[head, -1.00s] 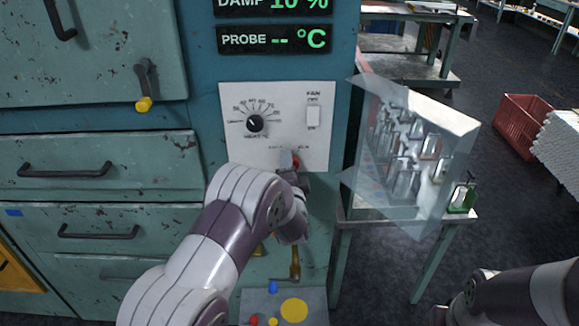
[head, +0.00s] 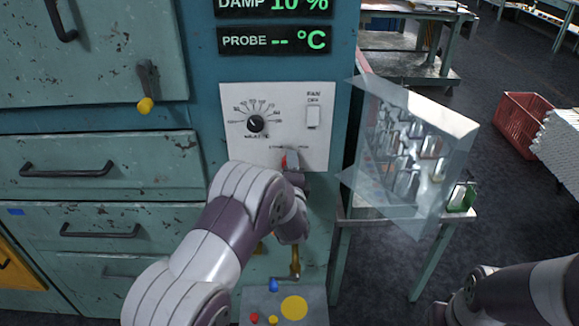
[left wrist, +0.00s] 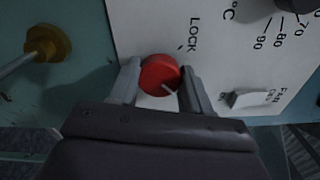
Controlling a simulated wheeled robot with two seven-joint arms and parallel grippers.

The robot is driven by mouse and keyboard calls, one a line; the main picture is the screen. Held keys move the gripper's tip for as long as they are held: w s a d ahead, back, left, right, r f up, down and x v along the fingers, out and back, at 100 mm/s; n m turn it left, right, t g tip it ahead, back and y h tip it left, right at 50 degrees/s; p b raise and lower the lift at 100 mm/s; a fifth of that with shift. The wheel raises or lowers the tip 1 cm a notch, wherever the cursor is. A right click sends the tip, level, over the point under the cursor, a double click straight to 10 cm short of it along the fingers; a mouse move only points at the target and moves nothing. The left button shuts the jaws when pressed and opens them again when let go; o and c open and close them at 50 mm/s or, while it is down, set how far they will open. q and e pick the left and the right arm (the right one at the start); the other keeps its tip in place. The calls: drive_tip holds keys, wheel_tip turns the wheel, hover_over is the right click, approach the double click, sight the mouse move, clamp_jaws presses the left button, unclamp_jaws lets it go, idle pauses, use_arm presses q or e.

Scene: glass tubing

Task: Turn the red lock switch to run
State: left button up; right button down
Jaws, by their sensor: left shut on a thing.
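The red lock switch (left wrist: 158,72) is a round red knob low on the white control panel (head: 236,100). In the left wrist view it sits between the two fingers of my left gripper (left wrist: 160,84), which is shut on it. A pale line shows at the knob's lower right edge. The word LOCK (left wrist: 193,35) is printed on the panel beside it; no run label is readable.
The heat dial (head: 255,124) and fan switch (head: 313,116) are above on the panel. A brass lever (head: 295,262) is below my left wrist. A clear sheet (head: 400,150) stands on the small table at right.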

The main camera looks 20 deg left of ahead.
use_arm(q)
drive_tip(key=shift+f, duration=0.1)
drive_tip(key=o, duration=1.1)
drive_tip(key=shift+c, duration=0.2)
drive_tip(key=b+v, duration=0.2)
drive_tip(key=v, duration=1)
drive_tip(key=shift+s, duration=0.35)
drive_tip(key=shift+d, duration=0.1)
